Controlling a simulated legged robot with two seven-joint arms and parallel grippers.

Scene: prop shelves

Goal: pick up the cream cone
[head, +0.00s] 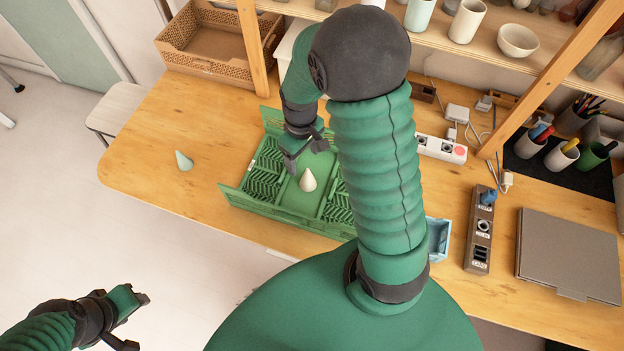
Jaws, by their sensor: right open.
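The cream cone (308,181) stands upright with its tip up in the middle part of a green crate (232,196) on the wooden table. My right gripper (305,158) is open over the crate, just behind the cone in the head view. Its fingers point down, and no object shows between them. I cannot tell whether a finger touches the cone. My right arm hides the crate's right part. My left gripper (133,319) is open and empty at the lower left, over the floor, away from the table.
A pale green cone (184,161) stands on the table left of the crate. A light blue container (438,238), power strips (480,232) and a grey laptop-like slab (570,252) lie to the right. Shelf posts (252,48) rise behind. The table's left end is mostly clear.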

